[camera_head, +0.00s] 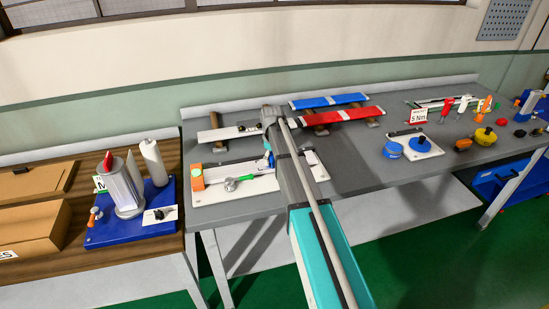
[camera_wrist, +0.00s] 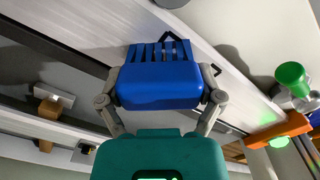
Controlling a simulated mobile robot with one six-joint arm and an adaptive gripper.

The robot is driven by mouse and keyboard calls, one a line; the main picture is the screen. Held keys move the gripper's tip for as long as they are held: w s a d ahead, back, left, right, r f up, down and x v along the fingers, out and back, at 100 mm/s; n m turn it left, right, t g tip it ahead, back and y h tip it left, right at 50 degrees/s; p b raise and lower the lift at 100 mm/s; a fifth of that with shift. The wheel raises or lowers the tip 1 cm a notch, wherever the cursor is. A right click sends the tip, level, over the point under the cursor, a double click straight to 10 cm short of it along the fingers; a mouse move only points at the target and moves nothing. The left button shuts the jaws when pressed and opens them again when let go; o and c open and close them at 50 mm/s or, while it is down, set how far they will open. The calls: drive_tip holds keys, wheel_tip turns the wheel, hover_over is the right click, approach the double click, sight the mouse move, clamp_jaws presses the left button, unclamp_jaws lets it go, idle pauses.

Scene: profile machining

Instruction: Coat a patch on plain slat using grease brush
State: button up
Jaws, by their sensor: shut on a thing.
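My gripper (camera_wrist: 160,98) is shut on a blue block with a slotted front (camera_wrist: 160,75), seemingly the grease brush. The block is over a long pale strip in the wrist view; I cannot tell whether it touches. In the head view a small blue part (camera_head: 268,159) shows beside my arm, over the white board; the arm hides most of the gripper there. A plain pale slat (camera_head: 222,134) lies on brown supports behind the board, its right end hidden by my arm.
The white board (camera_head: 205,195) carries an orange block (camera_head: 197,177) and a green-handled tool (camera_head: 245,180). A blue slat (camera_head: 328,101) and a red slat (camera_head: 340,116) lie behind on the right. Blue round parts stand on a white plate (camera_head: 425,150).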

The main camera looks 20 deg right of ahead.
sight(256, 166)
drive_tip(key=shift+a, duration=1.4)
drive_tip(key=shift+a, duration=0.1)
drive_tip(key=shift+a, duration=1.75)
drive_tip(key=shift+w, duration=0.1)
drive_tip(key=shift+w, duration=0.4)
drive_tip(key=shift+d, duration=0.15)
drive_tip(key=shift+d, duration=1.7)
drive_tip(key=shift+d, duration=0.15)
